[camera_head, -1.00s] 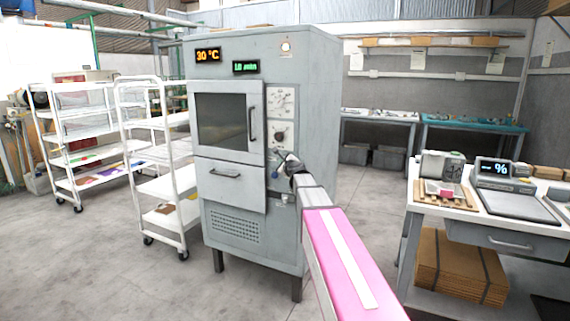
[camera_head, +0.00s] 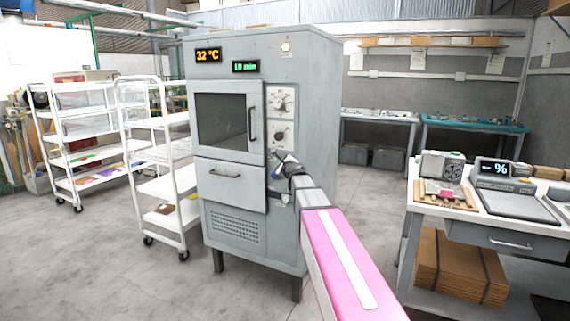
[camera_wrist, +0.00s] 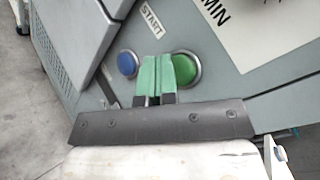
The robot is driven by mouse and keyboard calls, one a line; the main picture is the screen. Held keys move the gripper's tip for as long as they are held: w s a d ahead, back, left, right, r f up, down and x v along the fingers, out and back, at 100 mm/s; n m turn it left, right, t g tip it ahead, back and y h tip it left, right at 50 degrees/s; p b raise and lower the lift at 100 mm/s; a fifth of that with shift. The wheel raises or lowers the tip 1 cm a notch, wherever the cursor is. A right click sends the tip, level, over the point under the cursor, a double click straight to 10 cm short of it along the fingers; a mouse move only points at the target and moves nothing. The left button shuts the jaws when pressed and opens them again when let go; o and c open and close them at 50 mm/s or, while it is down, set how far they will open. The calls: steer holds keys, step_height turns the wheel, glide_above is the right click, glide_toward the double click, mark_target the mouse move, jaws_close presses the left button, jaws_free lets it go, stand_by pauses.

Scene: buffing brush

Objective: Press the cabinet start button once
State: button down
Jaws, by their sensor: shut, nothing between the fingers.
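The grey cabinet (camera_head: 318,130) stands in the middle of the head view, with a door, dials and two lit displays. In the wrist view a green button (camera_wrist: 186,68) and a blue button (camera_wrist: 127,63) sit on its panel, with a START label (camera_wrist: 152,20) above them. My gripper (camera_wrist: 153,74) is shut and empty, its green fingertips between the two buttons. They overlap the green button's left edge in the picture; I cannot tell whether they touch it. In the head view my gripper (camera_head: 277,160) is small at the cabinet's front, below the dials.
A white shelf cart (camera_head: 165,187) stands close to the cabinet's left side. A workbench (camera_head: 425,200) with a scale (camera_head: 510,190) is at the right. The floor between cabinet and bench is clear.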

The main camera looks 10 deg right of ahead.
steer(key=s+a, duration=0.1)
steer(key=s, duration=0.1)
steer(key=s+a, duration=0.2)
stand_by(0.6)
stand_by(0.4)
steer(key=s+a+f+n+g+y, duration=0.15)
steer(key=s+f+n+g, duration=0.35)
steer(key=s+f+n, duration=0.5)
steer(key=s+a+f+n+g, duration=0.3)
steer(key=s+f+n+g, duration=0.3)
steer(key=f, duration=0.7)
steer(key=s+d+f+n+g+h, duration=0.2)
steer(key=s+f+n+g, duration=0.1)
steer(key=s, duration=0.6)
steer(key=s+d+f+n+g+h, duration=0.2)
steer(key=s+f+n, duration=0.3)
steer(key=s, duration=0.5)
step_height(320, 180, down, 3)
steer(key=shift+s+d+r+g, duration=0.1)
steer(key=shift+s+d+g, duration=0.15)
steer(key=shift+d+g, duration=0.45)
